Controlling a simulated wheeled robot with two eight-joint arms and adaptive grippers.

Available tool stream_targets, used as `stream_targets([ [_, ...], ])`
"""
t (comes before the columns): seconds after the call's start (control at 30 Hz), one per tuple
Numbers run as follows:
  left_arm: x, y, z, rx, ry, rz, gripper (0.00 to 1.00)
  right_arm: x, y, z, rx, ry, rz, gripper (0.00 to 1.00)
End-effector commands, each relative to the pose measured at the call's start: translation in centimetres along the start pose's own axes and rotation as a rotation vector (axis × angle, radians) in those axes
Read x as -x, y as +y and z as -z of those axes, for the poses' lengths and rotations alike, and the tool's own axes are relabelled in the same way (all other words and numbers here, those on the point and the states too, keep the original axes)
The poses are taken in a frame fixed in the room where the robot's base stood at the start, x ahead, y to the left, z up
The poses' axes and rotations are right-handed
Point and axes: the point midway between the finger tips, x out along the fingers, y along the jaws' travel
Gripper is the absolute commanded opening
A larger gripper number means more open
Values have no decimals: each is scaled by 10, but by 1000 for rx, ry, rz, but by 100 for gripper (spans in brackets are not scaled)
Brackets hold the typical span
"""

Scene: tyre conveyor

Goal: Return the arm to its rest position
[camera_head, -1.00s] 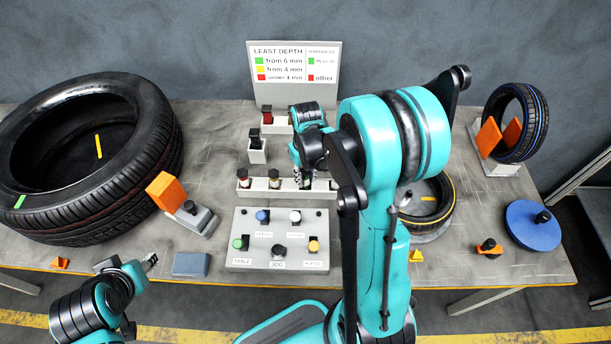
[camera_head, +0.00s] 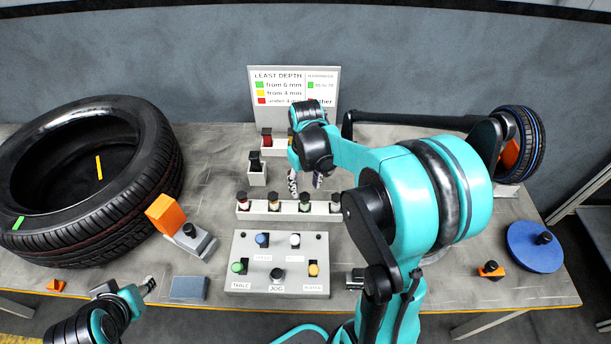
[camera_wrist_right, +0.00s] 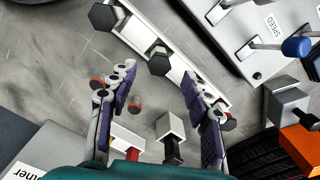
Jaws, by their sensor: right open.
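My right gripper (camera_head: 305,182) is open and empty, pointing down behind the white rack (camera_head: 272,207) of several dark-knobbed pieces. In the right wrist view its two fingers stand wide apart (camera_wrist_right: 160,105), with the rack (camera_wrist_right: 186,72) beyond them. My right arm bends out to the right, and its teal links cover the right middle of the table. My left gripper (camera_head: 148,286) is small at the lower left, beside a grey-blue block (camera_head: 189,289); its finger opening is unclear.
A large tyre (camera_head: 130,217) fills the left side. The button panel (camera_head: 240,250) is in front of the rack, and the sign (camera_head: 293,112) behind. A blue-striped tyre (camera_head: 535,150) stands at the back right, partly behind my arm. A blue disc (camera_head: 530,255) lies below it.

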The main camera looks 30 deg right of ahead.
Motion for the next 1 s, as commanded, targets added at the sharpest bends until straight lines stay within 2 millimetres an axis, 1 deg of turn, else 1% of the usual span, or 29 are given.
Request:
stream_targets([
  [0.03,0,0,0,0,0,0,40,11,0,0,0,0,0,49],
  [0.1,0,0,0,0,0,0,40,23,0,-1,0,0,0,49],
  [0.23,0,0,0,0,0,0,40,40,0,0,0,0,0,49],
  [0.33,0,0,0,0,0,0,40,46,0,0,0,0,0,49],
  [0.53,0,0,0,0,0,0,40,48,0,0,0,1,0,49],
  [0.63,0,0,0,0,0,0,40,50,-4,-3,2,15,-4,49],
  [0.77,0,0,0,0,0,0,40,62,-20,-17,7,84,-18,49],
  [0.9,0,0,0,0,0,0,40,76,-46,-43,15,216,-35,49],
  [1.0,0,0,0,0,0,0,40,81,-64,-62,19,318,-39,49],
])
